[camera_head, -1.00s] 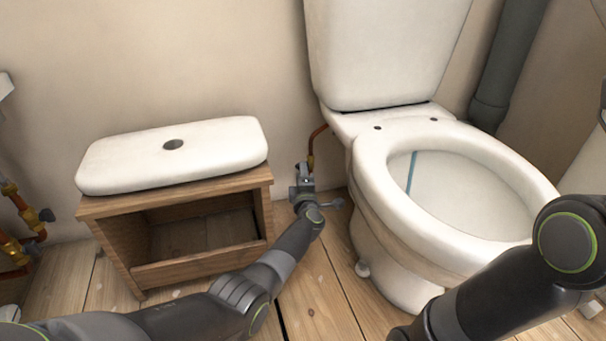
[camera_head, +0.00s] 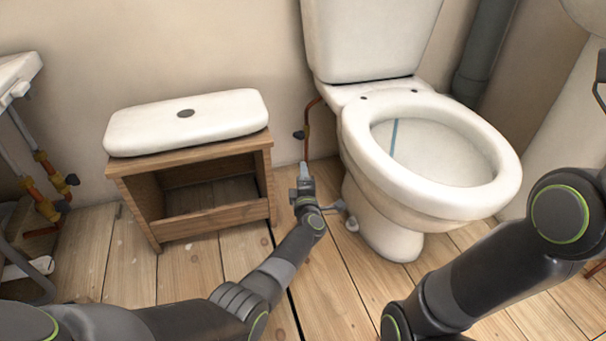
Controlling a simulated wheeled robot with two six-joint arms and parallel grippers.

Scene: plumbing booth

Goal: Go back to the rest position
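My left gripper (camera_head: 304,172) is in the head view, low over the floor between the wooden box and the toilet. It points toward the wall and stands in front of the lower end of a copper pipe (camera_head: 308,125) with a small dark valve handle. Its fingers are too small to tell whether they are open or shut. My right arm comes in at the lower right, but its gripper is out of the picture.
The toilet (camera_head: 430,200) stands right of my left gripper. A wooden box (camera_head: 205,222) with the white cistern lid (camera_head: 187,122) on top stands to its left. A sink (camera_head: 18,75) with copper pipes is at the far left. The plank floor (camera_head: 200,270) in front is clear.

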